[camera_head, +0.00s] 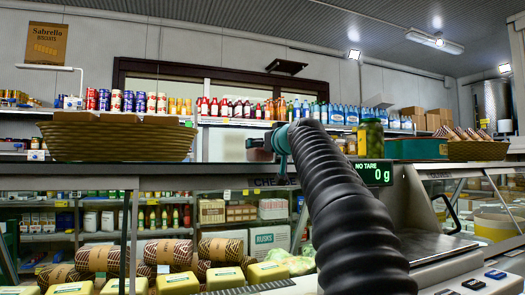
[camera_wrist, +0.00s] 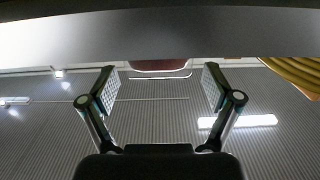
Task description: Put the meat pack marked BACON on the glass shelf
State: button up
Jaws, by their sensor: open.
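My gripper (camera_head: 272,143) is at the end of my black, ribbed arm, over the top of the display counter. In the wrist view my gripper (camera_wrist: 158,74) is open, its two fingers wide apart with nothing clamped between them. A reddish-brown pack (camera_wrist: 160,65) shows between and beyond the fingertips, against the edge of a grey surface. In the head view a small dark pack (camera_head: 257,143) is at the gripper's tip, partly hidden by it. No BACON marking is readable. The glass shelf (camera_head: 70,169) appears to be the counter's long top level.
A wicker basket (camera_head: 115,138) stands left on the counter top; its side also shows in the wrist view (camera_wrist: 295,75). A scale display (camera_head: 373,174) reads 0 g, right of my arm. A green crate (camera_head: 415,149) is further right. Shelves of cans and bottles are behind.

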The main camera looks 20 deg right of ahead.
jog(key=s+b, duration=0.2)
jog(key=s, duration=0.6)
jog(key=shift+s, duration=0.3)
